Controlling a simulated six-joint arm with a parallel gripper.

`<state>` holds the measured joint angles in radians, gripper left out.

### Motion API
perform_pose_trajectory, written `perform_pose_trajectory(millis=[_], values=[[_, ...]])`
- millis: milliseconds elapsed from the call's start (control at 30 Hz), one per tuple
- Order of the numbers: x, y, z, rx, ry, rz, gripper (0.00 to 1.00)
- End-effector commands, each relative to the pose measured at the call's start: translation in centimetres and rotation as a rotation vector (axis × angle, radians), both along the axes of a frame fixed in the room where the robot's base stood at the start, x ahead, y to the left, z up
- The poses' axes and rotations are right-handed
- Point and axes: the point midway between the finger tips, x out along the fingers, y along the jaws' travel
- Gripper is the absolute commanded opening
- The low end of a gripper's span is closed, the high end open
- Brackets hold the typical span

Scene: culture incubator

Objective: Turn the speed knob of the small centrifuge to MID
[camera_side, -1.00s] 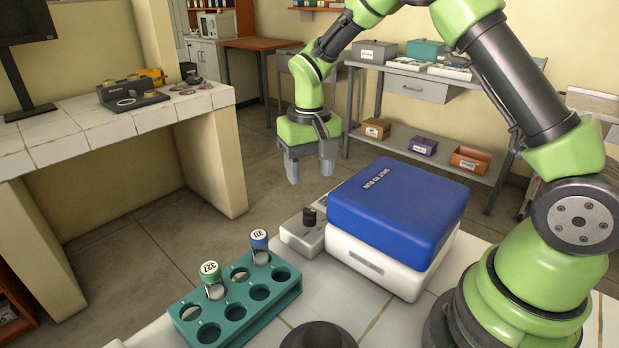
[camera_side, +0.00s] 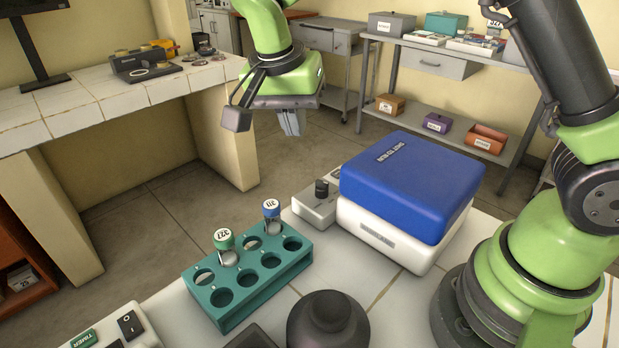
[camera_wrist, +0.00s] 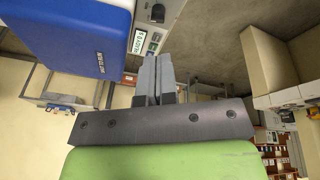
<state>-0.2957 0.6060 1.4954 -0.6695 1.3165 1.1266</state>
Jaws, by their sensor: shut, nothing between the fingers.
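The small centrifuge has a blue lid (camera_side: 425,185), which looks closed, over a white body (camera_side: 385,238). A grey control block (camera_side: 312,208) on its left side carries a black knob (camera_side: 321,189). In the wrist view the blue lid (camera_wrist: 75,30) fills the upper left, and the knob (camera_wrist: 158,13) shows at the top edge. The knob's pointer setting is too small to read. My gripper (camera_side: 292,124) is shut and empty, above and behind the control block, apart from it. Its fingers (camera_wrist: 157,75) lie together in the wrist view.
A teal rack (camera_side: 250,280) with two capped tubes stands left of the centrifuge. A dark rounded object (camera_side: 328,322) is at the front, and a white device with a switch (camera_side: 118,328) is at the lower left. The air around my gripper is clear.

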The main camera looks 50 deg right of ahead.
Motion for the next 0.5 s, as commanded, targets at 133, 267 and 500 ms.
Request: perform_pose_trajectory(millis=[133, 267, 500], values=[[-0.5, 2.7, 0.2, -0.073, -0.125, -0.193, 0.0], [-0.6, 2.8, -2.9, -0.087, -0.145, -0.24, 0.0], [-0.4, 2.5, -5.9, -0.082, -0.15, -0.244, 0.0]])
